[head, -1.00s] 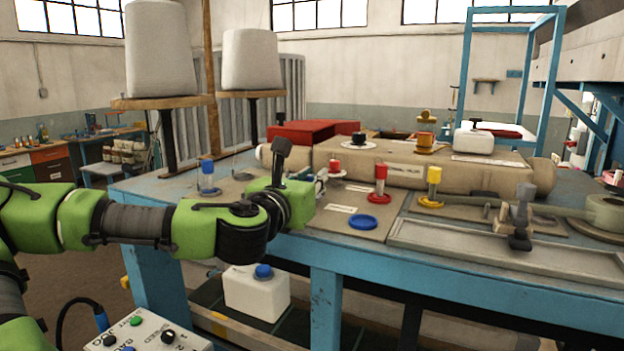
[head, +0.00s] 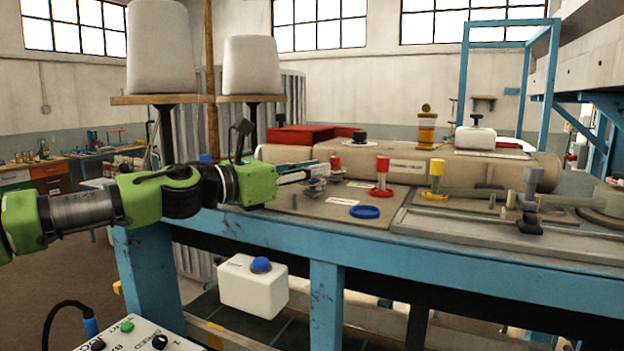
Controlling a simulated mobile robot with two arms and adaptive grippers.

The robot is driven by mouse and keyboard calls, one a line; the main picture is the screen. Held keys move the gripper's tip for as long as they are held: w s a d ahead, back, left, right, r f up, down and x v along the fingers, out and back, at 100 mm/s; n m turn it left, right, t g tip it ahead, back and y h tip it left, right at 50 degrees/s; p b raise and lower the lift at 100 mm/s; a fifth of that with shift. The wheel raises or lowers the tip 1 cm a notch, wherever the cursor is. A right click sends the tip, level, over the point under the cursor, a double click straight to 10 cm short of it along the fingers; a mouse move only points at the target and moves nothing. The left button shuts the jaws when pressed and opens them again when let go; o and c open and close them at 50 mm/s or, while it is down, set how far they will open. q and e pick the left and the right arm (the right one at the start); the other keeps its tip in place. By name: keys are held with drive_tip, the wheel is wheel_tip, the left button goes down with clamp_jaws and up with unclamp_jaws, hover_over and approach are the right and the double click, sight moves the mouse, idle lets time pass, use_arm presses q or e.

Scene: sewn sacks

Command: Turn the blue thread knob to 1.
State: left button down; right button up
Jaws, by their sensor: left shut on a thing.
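A blue cap (head: 205,158) shows just above my left arm on the bench's left side; whatever is under it is hidden. A flat blue ring or disc (head: 365,211) lies near the bench's front edge. I cannot tell which of these is the thread knob, and no number can be read. My left gripper (head: 306,178) reaches right, low over the bench, left of a red-topped piece (head: 335,163). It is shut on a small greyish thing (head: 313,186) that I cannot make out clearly. My right gripper is not in view.
A red post (head: 382,172) and a yellow post (head: 436,175) stand right of my left gripper. A grey-handled clamp (head: 531,200) is farther right. Two large white cones (head: 158,48) stand behind my left arm. A white container with a blue top (head: 252,288) is below the bench edge.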

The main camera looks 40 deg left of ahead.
use_arm(q)
drive_tip(key=shift+r+m+h, duration=0.1)
drive_tip(key=shift+m+h, duration=0.2)
drive_tip(key=shift+h, duration=0.2)
drive_tip(key=c, duration=1.9)
unclamp_jaws()
drive_tip(key=v, duration=1.2)
